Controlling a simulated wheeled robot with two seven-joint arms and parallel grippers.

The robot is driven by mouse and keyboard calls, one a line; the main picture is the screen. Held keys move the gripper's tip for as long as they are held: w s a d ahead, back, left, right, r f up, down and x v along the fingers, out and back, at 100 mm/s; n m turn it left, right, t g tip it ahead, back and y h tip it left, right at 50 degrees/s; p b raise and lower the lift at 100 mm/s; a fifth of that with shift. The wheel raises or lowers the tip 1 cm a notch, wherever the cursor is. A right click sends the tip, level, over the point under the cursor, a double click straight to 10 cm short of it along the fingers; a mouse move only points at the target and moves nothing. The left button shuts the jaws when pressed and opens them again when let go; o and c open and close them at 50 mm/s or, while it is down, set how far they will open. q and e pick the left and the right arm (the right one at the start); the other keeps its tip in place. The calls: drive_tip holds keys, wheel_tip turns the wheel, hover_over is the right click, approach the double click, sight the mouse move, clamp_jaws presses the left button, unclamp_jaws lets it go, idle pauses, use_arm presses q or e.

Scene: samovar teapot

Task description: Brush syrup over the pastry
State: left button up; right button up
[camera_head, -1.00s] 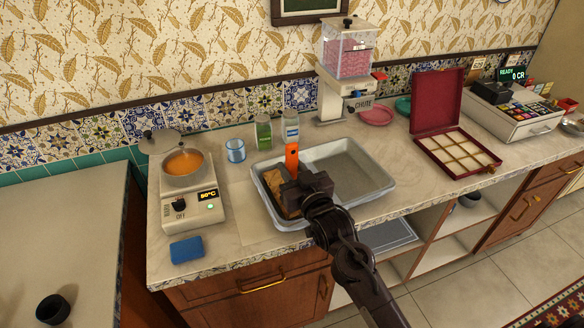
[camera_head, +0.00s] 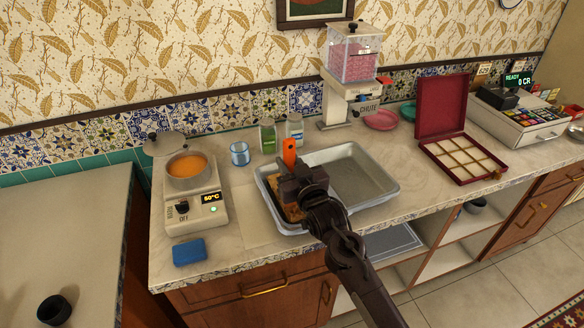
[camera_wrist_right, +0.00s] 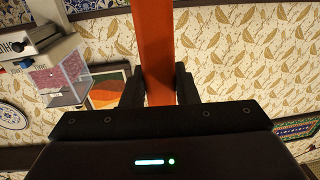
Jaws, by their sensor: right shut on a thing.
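My right gripper (camera_head: 297,176) is shut on the orange handle of the brush (camera_head: 289,152), which stands roughly upright above the jaws. The handle also shows between the fingers in the right wrist view (camera_wrist_right: 155,45). The bristles are hidden below the gripper. The gripper is over the left part of a grey metal tray (camera_head: 382,196). The golden-brown pastry (camera_head: 291,212) lies there, mostly covered by the gripper; I cannot tell whether the brush touches it. A pot (camera_head: 190,183) of orange syrup (camera_head: 187,166) sits on a white hot plate (camera_head: 196,216). My left gripper is not in view.
A blue sponge (camera_head: 189,252) lies in front of the hot plate. A blue glass (camera_head: 239,154) and two jars (camera_head: 267,136) stand behind the tray. A pink-filled dispenser (camera_head: 352,66) and an open red box (camera_head: 441,105) stand right. The tray's right half is empty.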

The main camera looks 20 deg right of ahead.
drive_tip(key=shift+w+a+f+b, duration=0.1)
drive_tip(key=shift+w+b, duration=0.05)
drive_tip(key=shift+w, duration=0.6)
drive_tip(key=shift+w+a+b, duration=0.1)
drive_tip(key=shift+w+b, duration=0.05)
drive_tip(key=shift+w, duration=0.55)
drive_tip(key=w+b, duration=0.1)
drive_tip(key=w, duration=0.5)
drive_tip(key=shift+w+a, duration=0.3)
idle(0.3)
